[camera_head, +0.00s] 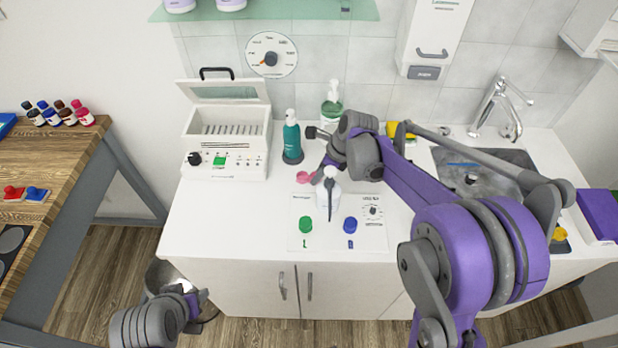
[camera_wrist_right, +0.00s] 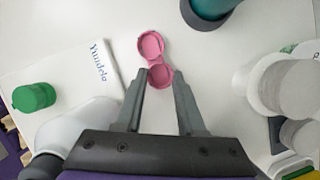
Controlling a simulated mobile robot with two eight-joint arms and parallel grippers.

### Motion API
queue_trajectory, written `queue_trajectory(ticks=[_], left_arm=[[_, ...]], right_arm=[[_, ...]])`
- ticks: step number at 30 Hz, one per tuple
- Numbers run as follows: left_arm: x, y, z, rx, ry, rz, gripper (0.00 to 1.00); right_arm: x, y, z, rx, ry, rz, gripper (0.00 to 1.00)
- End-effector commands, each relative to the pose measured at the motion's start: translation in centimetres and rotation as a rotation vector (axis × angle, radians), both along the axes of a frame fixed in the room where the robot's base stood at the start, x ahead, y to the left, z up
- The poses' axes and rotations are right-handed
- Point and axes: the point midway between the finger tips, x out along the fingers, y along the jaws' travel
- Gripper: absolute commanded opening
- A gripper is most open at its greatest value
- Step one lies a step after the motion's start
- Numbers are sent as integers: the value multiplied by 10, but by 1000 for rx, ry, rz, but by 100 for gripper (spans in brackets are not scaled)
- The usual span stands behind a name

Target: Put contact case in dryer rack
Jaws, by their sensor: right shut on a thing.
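The pink contact case, two round cups joined together, is on the white counter in the head view (camera_head: 303,177). In the right wrist view (camera_wrist_right: 151,46) one cup lies between my right fingertips and the other sticks out beyond them. My right gripper (camera_head: 321,172) (camera_wrist_right: 162,78) is shut on the near cup, low at the counter. The likely dryer rack is a white box (camera_head: 226,166) with a raised lid and a row of slots, left of the case. My left gripper (camera_head: 193,299) hangs in front of the counter, apart from everything; its fingers are unclear.
A teal pump bottle (camera_head: 292,142) stands between the rack and my right gripper. A sink (camera_head: 470,186) is at right. Counter front left is clear.

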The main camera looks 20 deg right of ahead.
Motion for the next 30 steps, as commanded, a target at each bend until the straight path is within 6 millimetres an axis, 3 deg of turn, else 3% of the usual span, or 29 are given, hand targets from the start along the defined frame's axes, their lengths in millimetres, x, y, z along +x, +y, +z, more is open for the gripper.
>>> queue_trajectory(ticks=[8, 21, 30], left_arm=[[0, 0, 0, 0, 0, 0, 50], [1, 0, 5, 0, -3, 0, 50], [3, 0, 10, 0, -6, 0, 50]], right_arm=[[0, 0, 5, 0, 0, 0, 0], [0, 0, 83, 0, 0, 0, 0], [0, 0, 109, 1, -1, 0, 0]])
